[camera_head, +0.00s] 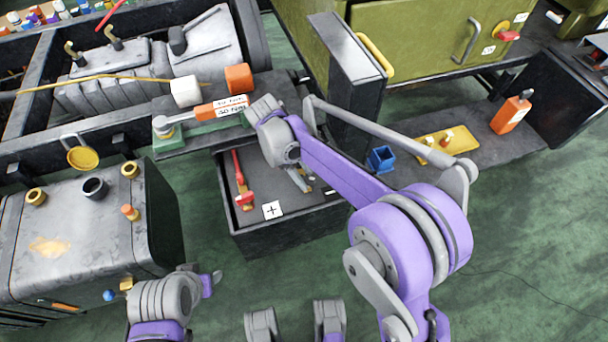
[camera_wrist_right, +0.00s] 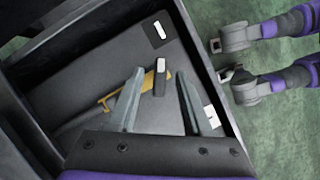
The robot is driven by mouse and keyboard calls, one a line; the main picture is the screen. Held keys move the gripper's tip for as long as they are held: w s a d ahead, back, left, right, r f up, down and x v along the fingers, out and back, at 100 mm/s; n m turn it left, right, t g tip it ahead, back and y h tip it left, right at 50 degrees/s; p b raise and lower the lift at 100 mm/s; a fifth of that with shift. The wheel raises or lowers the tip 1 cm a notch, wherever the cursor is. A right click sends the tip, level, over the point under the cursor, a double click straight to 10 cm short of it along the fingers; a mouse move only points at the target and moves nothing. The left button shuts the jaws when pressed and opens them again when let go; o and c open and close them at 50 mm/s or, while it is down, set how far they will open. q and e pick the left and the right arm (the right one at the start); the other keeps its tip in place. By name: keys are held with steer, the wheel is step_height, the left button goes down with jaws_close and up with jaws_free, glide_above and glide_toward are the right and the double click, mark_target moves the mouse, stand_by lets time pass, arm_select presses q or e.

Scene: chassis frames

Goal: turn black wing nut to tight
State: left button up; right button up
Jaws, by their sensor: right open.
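I cannot make out a black wing nut for certain in either view. My right gripper (camera_wrist_right: 160,74) is open, its two grey fingers apart over the dark drawer (camera_wrist_right: 85,68). In the head view my right gripper (camera_head: 299,179) is partly hidden under its purple arm, over the same drawer (camera_head: 290,236).
A grey tank (camera_head: 60,222) with brass caps and a black ring (camera_head: 94,188) stands at the left. Red-handled tools (camera_head: 241,182) and a white plus card (camera_head: 272,210) lie in the drawer. A dark upright panel (camera_head: 345,75) stands behind my right arm. Green floor lies right.

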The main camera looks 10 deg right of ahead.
steer(key=shift+f, duration=0.1)
jaws_close()
steer(key=shift+d, duration=0.1)
stand_by(0.5)
steer(key=m, duration=0.2)
steer(key=m+g+y+p, duration=0.1)
steer(key=m, duration=0.1)
steer(key=shift+w+m+g, duration=0.1)
steer(key=shift+m+g, duration=0.2)
steer(key=shift+m, duration=0.1)
steer(key=m+y, duration=0.1)
steer(key=m, duration=0.1)
steer(key=m+g+y+p, duration=0.1)
steer(key=m, duration=0.2)
steer(key=shift+d, duration=0.2)
steer(key=shift+w+m, duration=0.1)
steer(key=shift+m, duration=0.3)
jaws_free()
